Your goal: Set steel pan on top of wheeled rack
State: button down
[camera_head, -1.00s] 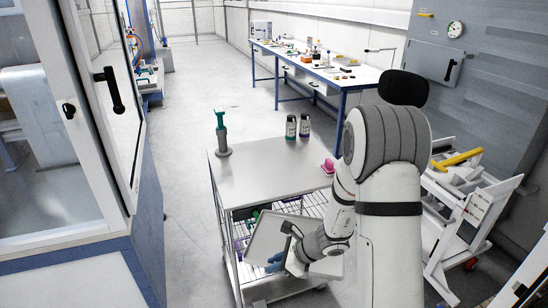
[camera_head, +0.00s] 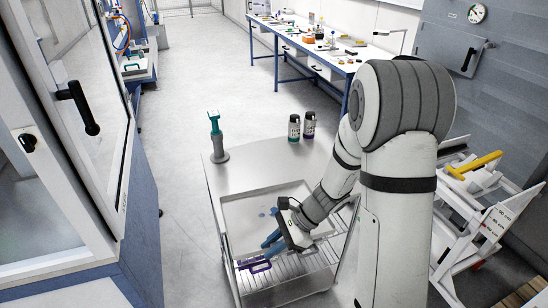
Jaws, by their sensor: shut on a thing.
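The steel pan (camera_head: 243,212) is a shallow, shiny rectangular tray. It shows over the front part of the wheeled rack's steel top (camera_head: 255,165). My gripper (camera_head: 272,240), with blue fingers, is shut on the pan near its front side.
A green-and-grey stand (camera_head: 216,140) is at the top's back left. Two dark bottles (camera_head: 294,128) (camera_head: 309,125) stand at the back. A glass-doored cabinet (camera_head: 100,120) is on the left, a white cart (camera_head: 490,215) on the right. The middle-left of the top is clear.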

aim_at(269, 184)
jog(key=i, duration=0.85)
